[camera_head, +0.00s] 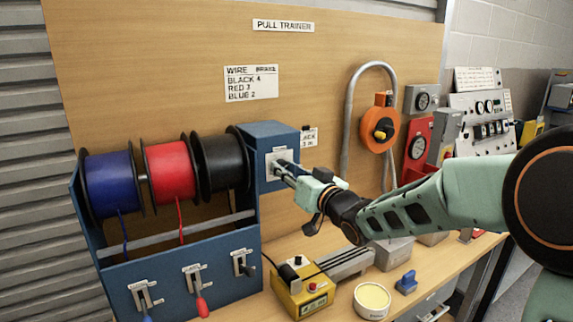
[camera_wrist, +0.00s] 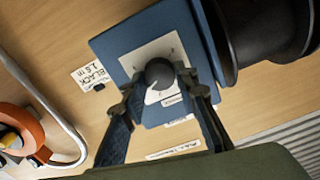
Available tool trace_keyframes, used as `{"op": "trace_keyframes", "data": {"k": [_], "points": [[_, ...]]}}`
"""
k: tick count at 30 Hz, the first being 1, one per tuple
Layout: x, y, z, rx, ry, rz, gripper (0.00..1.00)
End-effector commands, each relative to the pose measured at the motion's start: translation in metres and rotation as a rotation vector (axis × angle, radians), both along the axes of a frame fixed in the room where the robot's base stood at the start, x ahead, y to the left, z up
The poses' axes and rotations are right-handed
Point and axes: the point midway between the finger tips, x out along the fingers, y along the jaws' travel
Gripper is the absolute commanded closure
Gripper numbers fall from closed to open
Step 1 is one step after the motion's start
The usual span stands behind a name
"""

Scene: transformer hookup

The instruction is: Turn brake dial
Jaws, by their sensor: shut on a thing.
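The brake dial (camera_wrist: 160,74) is a dark round knob on a pale plate (camera_wrist: 141,56) on the side of the blue spool stand (camera_head: 264,134). In the wrist view my gripper (camera_wrist: 161,82) has one finger on each side of the knob and is shut on it. In the head view my gripper (camera_head: 281,168) reaches the plate from the right, and its fingers hide the knob. The dial's pointer and exact setting cannot be made out. A card (camera_head: 251,83) on the board reads WIRE BRAKE, BLACK 4, RED 3, BLUE 2.
The stand carries blue (camera_head: 109,184), red (camera_head: 170,170) and black (camera_head: 220,161) spools. An orange reel (camera_head: 380,130) and grey looped pipe (camera_head: 349,110) are on the board behind my arm. Below are a yellow control box (camera_head: 303,291), a round tub (camera_head: 372,299) and a blue clamp (camera_head: 407,283).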

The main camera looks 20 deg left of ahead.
Motion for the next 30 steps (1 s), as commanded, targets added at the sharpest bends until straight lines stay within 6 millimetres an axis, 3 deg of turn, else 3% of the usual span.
{"op": "trace_keyframes", "data": {"k": [9, 26, 27, 30], "points": [[0.0004, -0.0005, -0.0001, 0.089, 0.106, -0.001, 0.97], [0.0003, -0.0002, -0.0007, 0.109, 0.129, 0.0, 0.97], [0.0003, -0.0002, -0.0007, 0.109, 0.129, 0.0, 0.72], [0.0002, -0.0002, -0.0007, 0.108, 0.128, 0.0, 0.61]]}}
